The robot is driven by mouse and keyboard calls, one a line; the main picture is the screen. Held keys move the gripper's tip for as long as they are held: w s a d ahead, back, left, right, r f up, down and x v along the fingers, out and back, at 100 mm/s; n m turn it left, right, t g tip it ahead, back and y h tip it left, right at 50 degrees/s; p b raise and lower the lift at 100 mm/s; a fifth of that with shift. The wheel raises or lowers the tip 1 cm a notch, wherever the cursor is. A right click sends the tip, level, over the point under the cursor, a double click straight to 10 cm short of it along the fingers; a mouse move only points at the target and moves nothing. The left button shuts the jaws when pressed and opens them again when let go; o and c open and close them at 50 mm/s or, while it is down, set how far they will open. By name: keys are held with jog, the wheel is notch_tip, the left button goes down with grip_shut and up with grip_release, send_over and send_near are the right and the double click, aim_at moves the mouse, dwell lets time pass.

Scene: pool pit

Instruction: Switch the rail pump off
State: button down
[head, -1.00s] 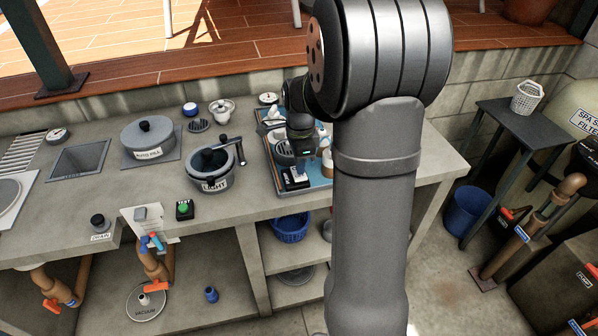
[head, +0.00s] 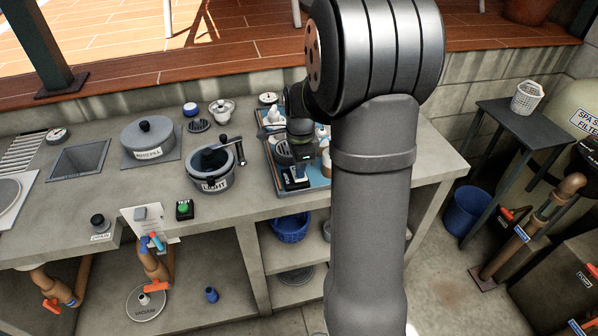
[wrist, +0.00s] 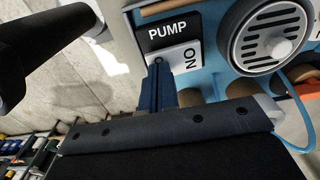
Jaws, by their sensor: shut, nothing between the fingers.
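The pump switch (wrist: 178,45) is a rocker on a blue panel (wrist: 215,75). In the wrist view one half is black and reads "PUMP", the other is white and reads "ON". In the head view the switch (head: 294,184) sits at the near left of the blue tray. My gripper (wrist: 158,66) is shut and empty, with its blue-grey fingertips over the edge of the white "ON" half. I cannot tell whether they press on it. In the head view my gripper (head: 301,171) is directly above the switch, partly hiding it.
A round grey grille (wrist: 268,36) is beside the switch on the panel. A green button (head: 184,209) is at the counter's front. My arm hides the tray's right side.

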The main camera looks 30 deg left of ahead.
jog(key=shift+f, duration=0.2)
jog(key=shift+r, duration=3.55)
jog(key=shift+f, duration=0.1)
notch_tip(320, 180, down, 7)
jog(key=shift+r, duration=0.1)
jog(key=shift+r, duration=0.1)
